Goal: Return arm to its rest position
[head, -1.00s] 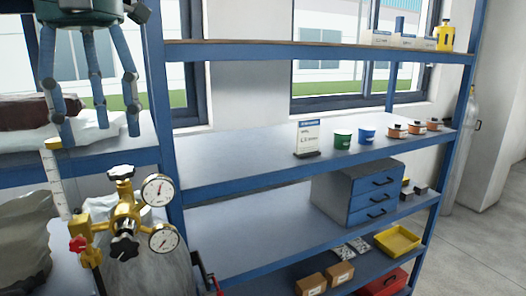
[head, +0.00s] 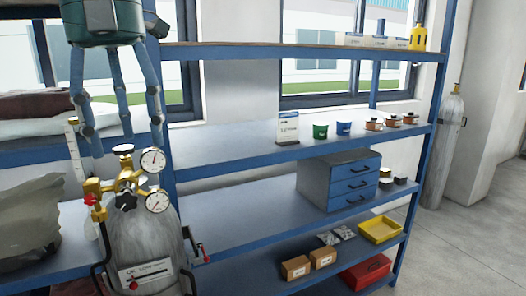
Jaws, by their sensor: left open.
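My left gripper (head: 122,140) hangs at the upper left of the head view, fingers pointing down. Its dark green body (head: 103,25) has blue-grey jointed fingers spread apart, with nothing between them. It is in front of the blue shelf rack and above the gas cylinder with the brass regulator (head: 128,180). My right gripper is not in view.
A grey gas cylinder (head: 150,238) with gauges stands below my left gripper. The blue rack holds a green cup (head: 320,131), a blue cup (head: 344,128), a drawer unit (head: 340,181) and a yellow tray (head: 380,229).

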